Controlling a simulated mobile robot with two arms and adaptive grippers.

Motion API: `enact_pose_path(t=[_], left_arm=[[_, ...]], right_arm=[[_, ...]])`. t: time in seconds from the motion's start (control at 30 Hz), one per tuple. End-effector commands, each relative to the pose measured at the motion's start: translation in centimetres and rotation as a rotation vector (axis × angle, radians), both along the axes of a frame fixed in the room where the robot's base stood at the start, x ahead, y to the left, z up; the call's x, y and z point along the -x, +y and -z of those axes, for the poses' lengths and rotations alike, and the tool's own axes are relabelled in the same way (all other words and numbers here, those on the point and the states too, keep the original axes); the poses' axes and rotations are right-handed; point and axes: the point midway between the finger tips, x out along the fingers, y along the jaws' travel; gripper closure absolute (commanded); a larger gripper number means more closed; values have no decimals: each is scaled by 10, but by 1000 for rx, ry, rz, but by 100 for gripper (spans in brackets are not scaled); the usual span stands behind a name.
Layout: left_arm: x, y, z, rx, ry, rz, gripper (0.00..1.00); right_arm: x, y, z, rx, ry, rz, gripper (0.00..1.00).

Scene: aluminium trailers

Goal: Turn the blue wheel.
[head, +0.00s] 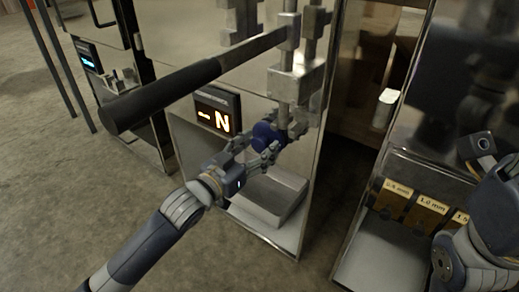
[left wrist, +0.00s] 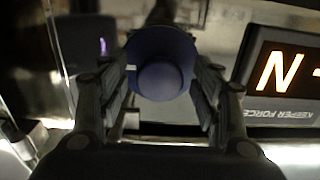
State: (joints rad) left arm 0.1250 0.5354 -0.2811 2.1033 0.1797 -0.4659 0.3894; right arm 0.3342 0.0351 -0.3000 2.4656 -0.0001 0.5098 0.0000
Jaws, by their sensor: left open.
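The blue wheel (head: 267,135) is a small dark blue round part below the metal lever assembly, beside the lit display. It also shows in the left wrist view as a round knob with a smaller hub (left wrist: 162,70). My left gripper (head: 258,148) is open right in front of the wheel. In the left wrist view its two fingers (left wrist: 162,98) stand on either side of the wheel's lower part. I cannot tell whether they touch it. My right arm shows at the right edge, but I cannot make out its gripper.
A long lever with a black grip (head: 165,95) juts out above my left arm. A metal box (head: 272,195) sits below the wheel. To the right, labelled bins (head: 425,212) stand past a dark gap.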

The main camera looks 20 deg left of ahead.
Motion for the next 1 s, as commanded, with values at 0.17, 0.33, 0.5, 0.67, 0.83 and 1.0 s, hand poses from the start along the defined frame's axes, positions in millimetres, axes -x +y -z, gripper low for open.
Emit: enact_pose_path(t=[0.17,0.33,0.5,0.67,0.83,1.0], left_arm=[[-9,-4,0,0,0,0,41],[-10,-4,0,0,0,1,41],[-10,-4,0,0,0,0,48],[-10,-4,-1,-1,0,0,84],[-10,-4,-1,-1,0,0,86],[-10,-4,-2,-17,-6,0,86]], right_arm=[[3,0,-1,1,-13,1,59],[3,1,-2,2,-14,1,59],[3,1,-2,2,-14,1,59],[4,1,-2,2,-14,1,59],[4,1,-2,2,-14,0,59],[4,0,-6,1,-17,0,59]])
